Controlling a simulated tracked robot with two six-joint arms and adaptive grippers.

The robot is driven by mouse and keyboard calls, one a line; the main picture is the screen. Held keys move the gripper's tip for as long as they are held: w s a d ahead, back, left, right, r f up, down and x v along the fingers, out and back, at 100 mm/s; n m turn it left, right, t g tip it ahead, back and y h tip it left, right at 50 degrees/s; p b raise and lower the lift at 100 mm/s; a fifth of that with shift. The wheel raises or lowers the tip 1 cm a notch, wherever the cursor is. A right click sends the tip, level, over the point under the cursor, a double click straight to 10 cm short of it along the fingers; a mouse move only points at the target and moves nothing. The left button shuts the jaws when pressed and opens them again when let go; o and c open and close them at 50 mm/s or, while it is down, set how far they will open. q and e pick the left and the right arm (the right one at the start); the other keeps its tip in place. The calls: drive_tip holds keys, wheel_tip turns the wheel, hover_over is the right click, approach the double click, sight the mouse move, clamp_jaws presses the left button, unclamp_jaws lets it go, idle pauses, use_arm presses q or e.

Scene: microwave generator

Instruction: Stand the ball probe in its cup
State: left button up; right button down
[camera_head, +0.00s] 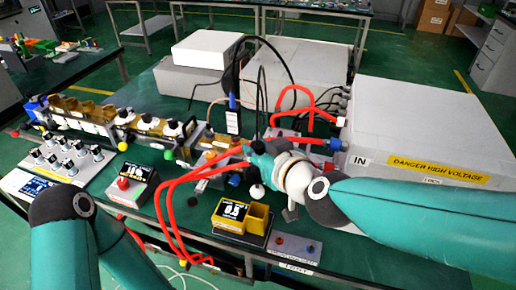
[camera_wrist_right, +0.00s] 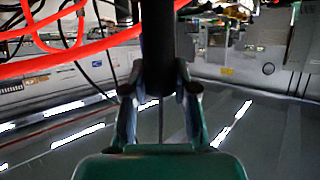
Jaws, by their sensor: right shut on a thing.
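My right gripper (camera_head: 262,162) reaches in from the right and is shut on the ball probe. In the right wrist view its two fingers close around a dark upright shaft (camera_wrist_right: 158,50). In the head view the probe's pale ball end (camera_head: 257,191) shows just below the gripper, apart from the table. The yellow cup (camera_head: 259,217) stands below it, beside the yellow meter (camera_head: 231,214) with a lit display. The gripper hides most of the probe's shaft. My left arm shows at the lower left, but its gripper is not in view.
Red hoses (camera_head: 163,205) loop just left of the gripper. A large grey box (camera_head: 425,125) with a high-voltage label stands to the right. A small grey switch box (camera_head: 294,248) sits right of the cup.

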drive_tip(key=b, duration=0.5)
hover_over(260, 192)
drive_tip(key=shift+w+a+f, duration=0.1)
drive_tip(key=shift+w+f, duration=0.1)
drive_tip(key=shift+f, duration=1.15)
drive_tip(key=shift+w+a+f, duration=0.1)
drive_tip(key=shift+w+f, duration=0.05)
drive_tip(key=shift+f, duration=1.2)
drive_tip(key=shift+f+b, duration=3.4)
drive_tip(key=shift+f, duration=0.35)
drive_tip(key=c, duration=0.8)
unclamp_jaws()
drive_tip(key=v, duration=1.2)
